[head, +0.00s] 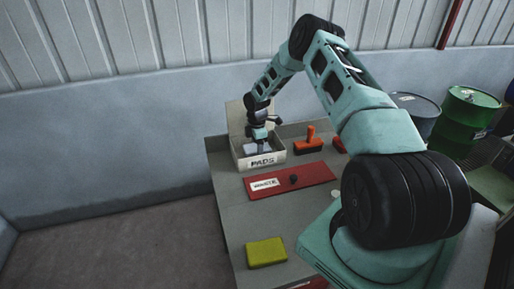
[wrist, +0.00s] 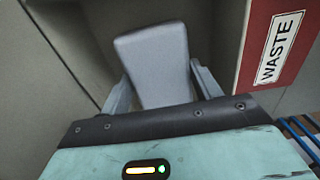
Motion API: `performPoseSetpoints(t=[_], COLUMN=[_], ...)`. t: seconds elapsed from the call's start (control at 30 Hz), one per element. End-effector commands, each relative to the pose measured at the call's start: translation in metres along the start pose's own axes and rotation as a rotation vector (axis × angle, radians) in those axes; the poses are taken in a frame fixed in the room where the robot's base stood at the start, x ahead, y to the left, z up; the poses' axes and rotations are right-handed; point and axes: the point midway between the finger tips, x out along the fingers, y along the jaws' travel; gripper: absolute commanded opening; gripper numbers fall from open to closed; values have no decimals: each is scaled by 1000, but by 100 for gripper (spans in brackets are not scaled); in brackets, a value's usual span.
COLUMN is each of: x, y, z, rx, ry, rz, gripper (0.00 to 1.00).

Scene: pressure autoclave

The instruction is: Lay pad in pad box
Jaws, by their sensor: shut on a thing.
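The cream pad box (head: 262,162), labelled PADS, stands open at the far left of the bench, its lid raised at the back. My gripper (head: 262,148) points down into the mouth of the box. In the wrist view my gripper (wrist: 163,88) is shut on a pale grey pad (wrist: 155,62), held between its two fingers. In the head view a light patch of the pad (head: 249,148) shows within the box's rim. I cannot tell whether the pad touches the box floor.
An orange-handled tool (head: 309,146) is to the right. A yellow-green block (head: 265,252) lies near the front. Drums (head: 466,115) stand beyond.

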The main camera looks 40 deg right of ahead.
Motion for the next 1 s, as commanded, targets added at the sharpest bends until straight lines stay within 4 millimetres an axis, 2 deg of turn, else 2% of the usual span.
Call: performPoseSetpoints(t=[0.13, 0.5, 0.53, 0.6, 0.87, 1.0], x=[13, 19, 18, 17, 17, 10], y=[0, 0, 0, 0, 0, 1], z=[0, 0, 0, 0, 0, 0], rx=[1, 1, 1, 1, 1, 1], ry=[1, 0, 0, 0, 0, 0], rz=[1, 1, 2, 1, 1, 3], gripper=[41, 41, 68, 85, 85, 85])
